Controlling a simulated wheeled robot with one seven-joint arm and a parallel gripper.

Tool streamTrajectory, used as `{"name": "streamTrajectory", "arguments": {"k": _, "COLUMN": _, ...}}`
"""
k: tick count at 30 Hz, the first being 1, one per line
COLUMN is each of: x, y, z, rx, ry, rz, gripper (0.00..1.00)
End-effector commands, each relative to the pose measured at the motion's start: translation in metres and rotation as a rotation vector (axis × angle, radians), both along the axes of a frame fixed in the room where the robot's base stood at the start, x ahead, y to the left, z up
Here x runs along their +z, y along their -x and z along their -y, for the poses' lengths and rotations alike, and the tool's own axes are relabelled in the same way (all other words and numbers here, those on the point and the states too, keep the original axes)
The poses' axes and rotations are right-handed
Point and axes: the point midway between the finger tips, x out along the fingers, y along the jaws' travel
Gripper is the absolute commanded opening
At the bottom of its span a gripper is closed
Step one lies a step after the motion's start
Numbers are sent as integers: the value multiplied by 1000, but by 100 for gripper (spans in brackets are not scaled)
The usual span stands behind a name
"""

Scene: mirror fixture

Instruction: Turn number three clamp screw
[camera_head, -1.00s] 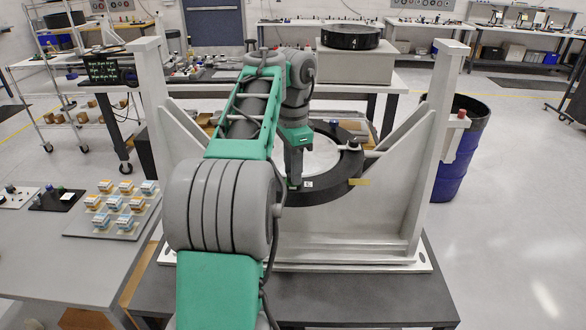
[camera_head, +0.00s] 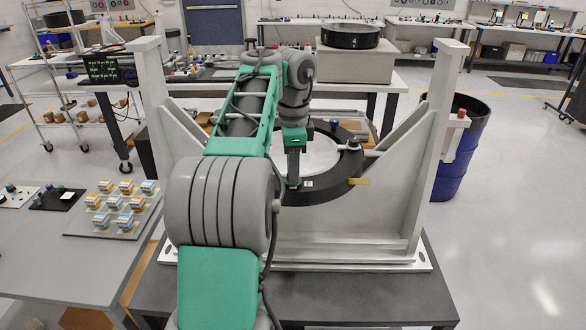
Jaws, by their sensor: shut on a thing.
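The mirror fixture stands on a dark table, with a black ring (camera_head: 335,190) around a pale round mirror (camera_head: 322,157) between two light uprights. My gripper (camera_head: 293,184) is at the lower left part of the ring, pointing down. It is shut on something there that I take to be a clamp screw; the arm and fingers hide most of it. A small white label (camera_head: 308,184) sits on the ring just right of the gripper. Another clamp screw (camera_head: 353,144) shows at the ring's right side. A blue knob (camera_head: 334,122) shows at the ring's far side.
The right upright (camera_head: 436,140) and its brace stand close to the ring. A blue barrel (camera_head: 456,165) is behind it at right. A side table with a tray (camera_head: 78,222) of small boxes is at left.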

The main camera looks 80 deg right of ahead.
Motion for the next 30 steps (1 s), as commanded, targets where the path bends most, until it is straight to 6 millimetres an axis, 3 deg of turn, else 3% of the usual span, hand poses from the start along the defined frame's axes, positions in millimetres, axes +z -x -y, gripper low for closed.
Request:
{"name": "streamTrajectory", "arguments": {"k": 1, "x": -1, "y": 0, "z": 0, "rx": 0, "ry": -2, "rz": 0, "gripper": 0}}
{"name": "streamTrajectory", "arguments": {"k": 2, "x": -1, "y": 0, "z": 0, "rx": 1, "ry": -2, "rz": 0, "gripper": 30}}
{"name": "streamTrajectory", "arguments": {"k": 9, "x": -1, "y": 0, "z": 0, "rx": 1, "ry": -1, "rz": 0, "gripper": 50}}
{"name": "streamTrajectory", "arguments": {"k": 17, "x": 2, "y": 0, "z": 0, "rx": 2, "ry": 0, "rz": 0, "gripper": 50}}
{"name": "streamTrajectory", "arguments": {"k": 20, "x": 13, "y": 0, "z": 0, "rx": 2, "ry": -1, "rz": 0, "gripper": 50}}
{"name": "streamTrajectory", "arguments": {"k": 24, "x": 42, "y": 1, "z": -1, "rx": 2, "ry": -1, "rz": 0, "gripper": 50}}
{"name": "streamTrajectory", "arguments": {"k": 25, "x": 35, "y": 1, "z": -2, "rx": 2, "ry": -2, "rz": 0, "gripper": 50}}
{"name": "streamTrajectory", "arguments": {"k": 30, "x": 45, "y": 4, "z": -10, "rx": 2, "ry": 0, "rz": 1, "gripper": 50}}
